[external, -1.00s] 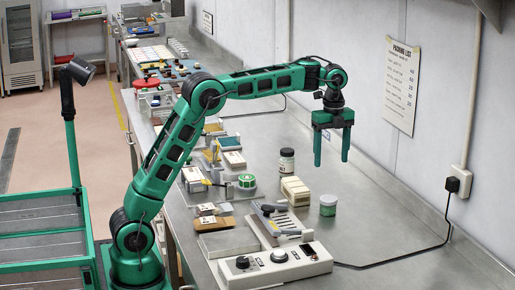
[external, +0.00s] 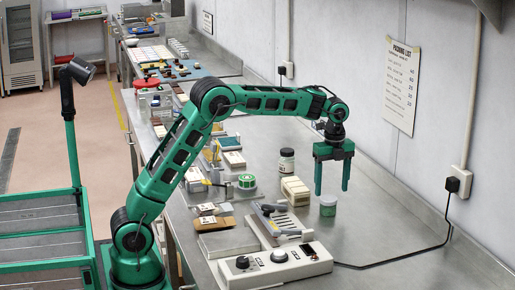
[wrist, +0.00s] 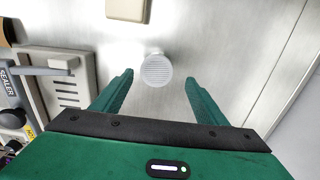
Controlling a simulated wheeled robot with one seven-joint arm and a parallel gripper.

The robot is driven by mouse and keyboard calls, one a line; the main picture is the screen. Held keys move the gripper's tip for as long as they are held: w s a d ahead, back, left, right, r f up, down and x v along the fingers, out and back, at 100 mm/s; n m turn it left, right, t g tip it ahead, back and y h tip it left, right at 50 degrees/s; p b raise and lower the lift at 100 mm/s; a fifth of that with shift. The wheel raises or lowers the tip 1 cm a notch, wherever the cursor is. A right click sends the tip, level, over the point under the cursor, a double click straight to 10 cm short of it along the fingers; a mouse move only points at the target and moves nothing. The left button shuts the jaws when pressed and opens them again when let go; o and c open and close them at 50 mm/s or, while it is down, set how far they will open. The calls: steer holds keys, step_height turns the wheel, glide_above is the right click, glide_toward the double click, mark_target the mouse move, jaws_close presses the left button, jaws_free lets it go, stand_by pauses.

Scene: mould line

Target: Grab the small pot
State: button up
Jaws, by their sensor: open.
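The wrist view shows my gripper (wrist: 158,78) open with nothing between the fingers. I cannot tell exactly how far the fingertips are above the counter.
A sealer machine (external: 270,262) stands left of the pot. A cream box stack (external: 295,190) and a dark-lidded jar (external: 287,162) stand behind it. A black cable (external: 405,262) runs along the counter to the wall. The counter right of the pot is clear.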

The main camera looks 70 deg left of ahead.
mark_target(329, 198)
steer(key=shift+s+a+f, duration=0.1)
steer(key=shift+s+f, duration=0.05)
steer(key=shift+f, duration=1.3)
steer(key=shift+s+a+f, duration=0.1)
steer(key=shift+f, duration=1.3)
steer(key=shift+c, duration=0.7)
steer(key=c, duration=1.1)
